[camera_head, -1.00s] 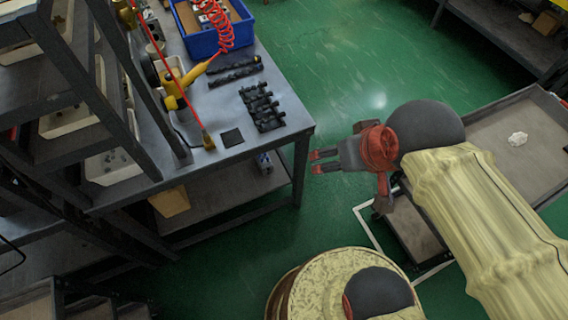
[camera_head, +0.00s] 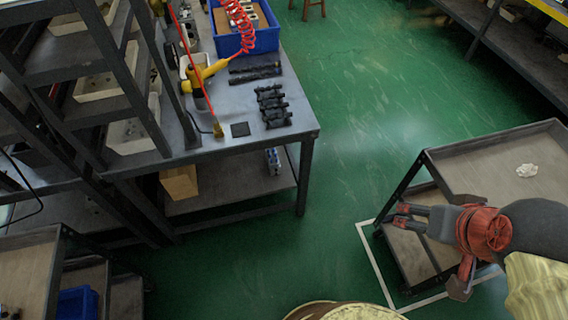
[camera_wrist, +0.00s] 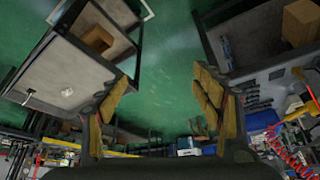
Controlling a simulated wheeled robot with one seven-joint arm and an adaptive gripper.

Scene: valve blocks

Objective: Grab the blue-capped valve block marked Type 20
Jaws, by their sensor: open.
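No block in view can be read as Type 20; markings are too small. A small blue-and-white object (camera_head: 273,161) lies on the lower shelf of the workbench; I cannot tell if it is the valve block. It also seems to show in the wrist view (camera_wrist: 226,46). Black manifold-like parts (camera_head: 273,106) lie on the bench top, and a blue bin (camera_head: 231,44) with parts stands at its back. My gripper (camera_head: 401,215) is open and empty, right of the bench and over the near left side of a cart. Its spread fingers frame the wrist view (camera_wrist: 160,82).
The workbench (camera_head: 250,142) carries a yellow air tool (camera_head: 207,72) on a red hose. A cardboard box (camera_head: 179,182) sits on its lower shelf. A grey cart (camera_head: 480,167) with a crumpled white item (camera_head: 527,170) stands at right. Green floor (camera_head: 365,110) between them is clear.

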